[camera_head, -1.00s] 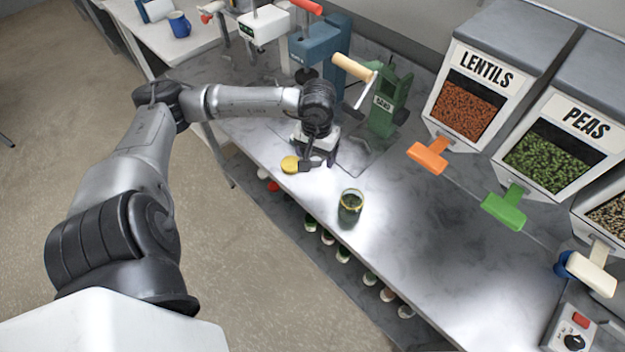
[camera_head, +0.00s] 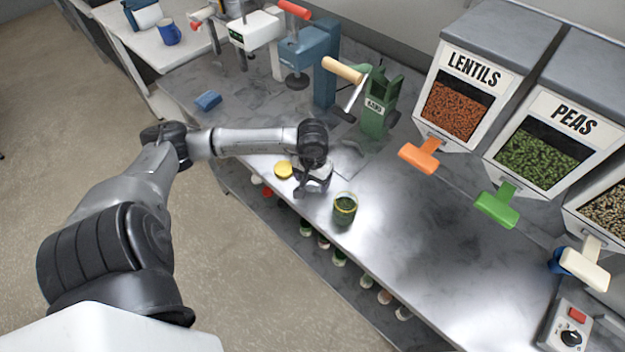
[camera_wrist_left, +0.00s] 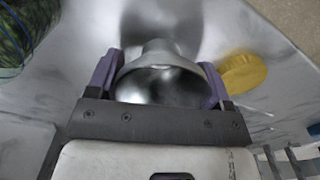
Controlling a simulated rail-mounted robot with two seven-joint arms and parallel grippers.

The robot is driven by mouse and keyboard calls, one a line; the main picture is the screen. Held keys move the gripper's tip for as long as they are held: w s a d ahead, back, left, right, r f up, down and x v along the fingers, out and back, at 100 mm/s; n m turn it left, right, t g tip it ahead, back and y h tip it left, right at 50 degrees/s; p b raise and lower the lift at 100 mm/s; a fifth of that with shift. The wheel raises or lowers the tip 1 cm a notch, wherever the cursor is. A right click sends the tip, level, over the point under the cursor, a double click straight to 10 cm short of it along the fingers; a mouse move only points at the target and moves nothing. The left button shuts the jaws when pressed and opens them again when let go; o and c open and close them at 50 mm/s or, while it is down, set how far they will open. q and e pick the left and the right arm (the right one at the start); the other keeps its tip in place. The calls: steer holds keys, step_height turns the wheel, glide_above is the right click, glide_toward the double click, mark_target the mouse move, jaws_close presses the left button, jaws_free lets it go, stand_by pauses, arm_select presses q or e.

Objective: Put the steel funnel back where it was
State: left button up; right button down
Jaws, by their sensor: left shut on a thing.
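The steel funnel (camera_wrist_left: 160,72) is between the purple finger pads of my left gripper (camera_wrist_left: 165,82) in the left wrist view. Its wide mouth faces the camera and its narrow part points away. The gripper is shut on it. In the head view my left gripper (camera_head: 314,186) is low over the counter's front part, between a yellow lid (camera_head: 283,170) and a glass jar with green contents (camera_head: 345,210). The funnel is mostly hidden there by the gripper. I cannot tell whether it touches the counter. My right gripper is not in view.
A green hand-cranked machine (camera_head: 378,105) stands behind the gripper. A blue block (camera_head: 208,100) lies at the left. Lentil (camera_head: 455,105) and pea (camera_head: 540,155) dispensers line the back right. The counter (camera_head: 420,245) right of the jar is clear. Several jars stand on a lower shelf.

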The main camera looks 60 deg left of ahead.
arm_select(q)
steer(key=shift+f, duration=0.3)
steer(key=shift+f, duration=0.15)
steer(key=o, duration=0.9)
steer(key=shift+o, duration=0.2)
step_height(320, 180, up, 12)
steer(key=shift+r, duration=0.15)
